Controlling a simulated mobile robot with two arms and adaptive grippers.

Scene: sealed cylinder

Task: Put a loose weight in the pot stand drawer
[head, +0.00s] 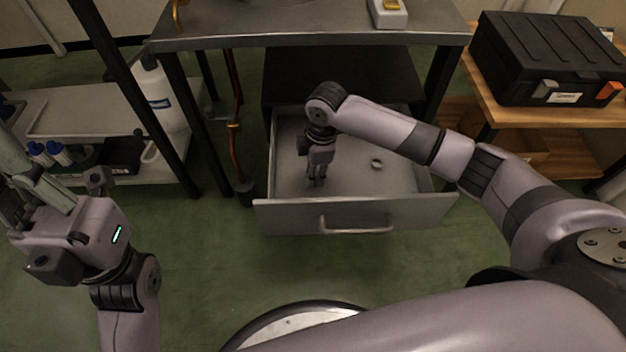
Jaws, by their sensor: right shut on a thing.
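The pot stand drawer (410,205) is pulled open below the metal table, with its handle (355,226) at the front. A small round metal piece (377,164), likely a weight, lies on the drawer floor right of centre. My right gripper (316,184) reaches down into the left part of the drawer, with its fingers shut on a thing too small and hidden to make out. Whether that thing touches the drawer floor I cannot tell. My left gripper (22,190) is at the far left, away from the drawer, pointing up; its fingertips are hard to make out.
The metal table top (290,27) overhangs the drawer's back, with a white device (389,12) on it. A black case (548,58) sits on a wooden bench at right. A shelf with a white jug (160,92) stands at left. Green floor lies clear in front.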

